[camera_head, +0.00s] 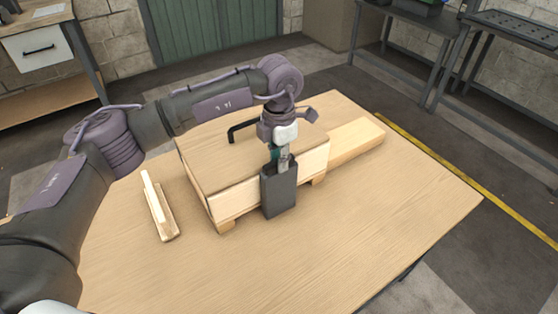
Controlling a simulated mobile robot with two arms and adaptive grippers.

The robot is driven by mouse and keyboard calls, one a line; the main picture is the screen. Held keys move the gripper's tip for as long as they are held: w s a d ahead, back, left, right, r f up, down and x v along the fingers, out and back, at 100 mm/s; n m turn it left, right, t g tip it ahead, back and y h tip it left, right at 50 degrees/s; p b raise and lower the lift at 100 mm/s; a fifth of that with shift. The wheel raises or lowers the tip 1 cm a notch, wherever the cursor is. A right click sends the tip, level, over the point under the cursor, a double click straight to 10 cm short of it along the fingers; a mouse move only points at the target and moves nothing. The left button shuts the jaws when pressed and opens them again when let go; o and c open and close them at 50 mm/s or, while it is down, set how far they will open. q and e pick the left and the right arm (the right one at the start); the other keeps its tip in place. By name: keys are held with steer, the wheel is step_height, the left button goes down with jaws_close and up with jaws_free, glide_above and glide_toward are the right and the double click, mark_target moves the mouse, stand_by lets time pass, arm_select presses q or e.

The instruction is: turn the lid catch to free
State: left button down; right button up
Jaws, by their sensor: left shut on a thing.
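A low wooden box with a flat lid (215,160) sits on the wooden table, with a black bar handle (243,128) on top. A dark grey, pocket-shaped block (279,194) stands against its front side. My left gripper (282,147) points down over the block's top, shut on a small teal and silver piece (284,163) whose lower end goes behind the block's upper rim. I cannot tell whether this piece is the lid catch; no other catch is clearly visible, and the gripper hides part of the lid edge. My right gripper is not in view.
A small wooden piece with an upright strip (162,212) lies left of the box. A pale wooden plank (354,140) lies at the box's right. The table's front and right (370,215) are clear. Metal benches (440,30) stand behind right.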

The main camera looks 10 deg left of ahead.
arm_select(q)
steer(key=shift+r, duration=0.1)
stand_by(0.4)
steer(key=c, duration=1)
jaws_free()
step_height(320, 180, up, 12)
